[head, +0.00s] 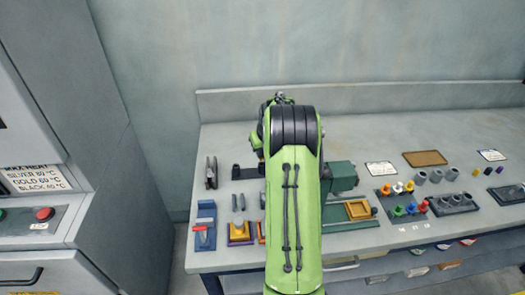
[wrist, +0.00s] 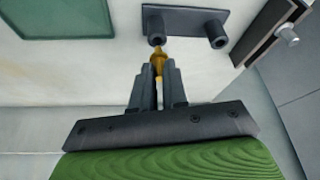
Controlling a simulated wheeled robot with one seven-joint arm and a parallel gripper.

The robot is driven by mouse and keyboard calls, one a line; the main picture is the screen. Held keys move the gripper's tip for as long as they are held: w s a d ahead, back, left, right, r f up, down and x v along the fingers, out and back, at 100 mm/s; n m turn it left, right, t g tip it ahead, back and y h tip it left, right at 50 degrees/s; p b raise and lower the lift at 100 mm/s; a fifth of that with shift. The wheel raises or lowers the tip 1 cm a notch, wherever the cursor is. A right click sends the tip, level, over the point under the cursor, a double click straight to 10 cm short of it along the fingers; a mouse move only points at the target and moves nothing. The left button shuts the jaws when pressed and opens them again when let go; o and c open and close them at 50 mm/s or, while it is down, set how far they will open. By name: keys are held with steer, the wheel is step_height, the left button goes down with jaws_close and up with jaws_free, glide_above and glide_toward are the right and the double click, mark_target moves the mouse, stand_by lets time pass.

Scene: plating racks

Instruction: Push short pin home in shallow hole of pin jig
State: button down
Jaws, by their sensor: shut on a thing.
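My gripper (wrist: 160,68) is shut on a small brass-coloured pin (wrist: 158,58) in the wrist view. The pin points away from the fingers, towards the dark pin jig (wrist: 187,20). The jig is a dark plate with two round bosses, a left one (wrist: 155,31) and a right one (wrist: 215,34). The pin's end lies at the mouth of the left boss; whether it is inside the hole or only in front of it I cannot tell. How deep each hole is does not show. In the head view my green arm hides the gripper and pin.
On the bench (head: 360,135), a dark fixture (head: 243,173) stands left of my arm, with a blue holder (head: 205,225) and a yellow piece (head: 240,230) in front.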

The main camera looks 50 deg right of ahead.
steer(key=shift+f, duration=0.1)
stand_by(0.3)
steer(key=shift+f+b, duration=0.35)
steer(key=shift+f+b, duration=0.85)
steer(key=shift+f, duration=0.2)
steer(key=c, duration=1.1)
jaws_free()
steer(key=p+v, duration=0.2)
steer(key=v, duration=1.4)
steer(key=shift+w, duration=0.1)
